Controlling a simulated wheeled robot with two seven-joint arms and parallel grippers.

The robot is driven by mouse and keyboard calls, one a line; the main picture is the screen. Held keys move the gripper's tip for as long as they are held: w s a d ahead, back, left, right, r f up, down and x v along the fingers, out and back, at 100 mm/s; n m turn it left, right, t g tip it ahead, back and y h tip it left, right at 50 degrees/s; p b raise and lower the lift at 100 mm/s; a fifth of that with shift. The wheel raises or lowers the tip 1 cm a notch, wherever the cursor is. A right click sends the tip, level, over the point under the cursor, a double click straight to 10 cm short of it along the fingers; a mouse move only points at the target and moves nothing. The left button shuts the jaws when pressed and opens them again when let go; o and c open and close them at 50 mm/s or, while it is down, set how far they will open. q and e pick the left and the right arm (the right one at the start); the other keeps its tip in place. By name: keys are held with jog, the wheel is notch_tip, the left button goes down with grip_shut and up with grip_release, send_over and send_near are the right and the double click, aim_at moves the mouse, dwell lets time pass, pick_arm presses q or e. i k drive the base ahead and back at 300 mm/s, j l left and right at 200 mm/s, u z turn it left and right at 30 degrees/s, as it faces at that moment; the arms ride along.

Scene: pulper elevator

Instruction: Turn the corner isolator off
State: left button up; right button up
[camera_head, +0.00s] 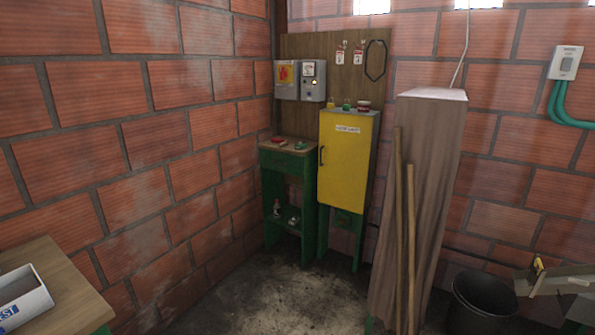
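Two grey electrical boxes hang side by side on a wooden board in the far corner. The left box (286,79) has a red and yellow front, which looks like an isolator switch. Neither of my grippers is in view.
Below the boxes stands a green stand (288,158) with small items on it. A black bucket (483,303) and a table (70,292) flank clear floor.

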aim_at(284, 73)
jog(key=i, duration=3.2)
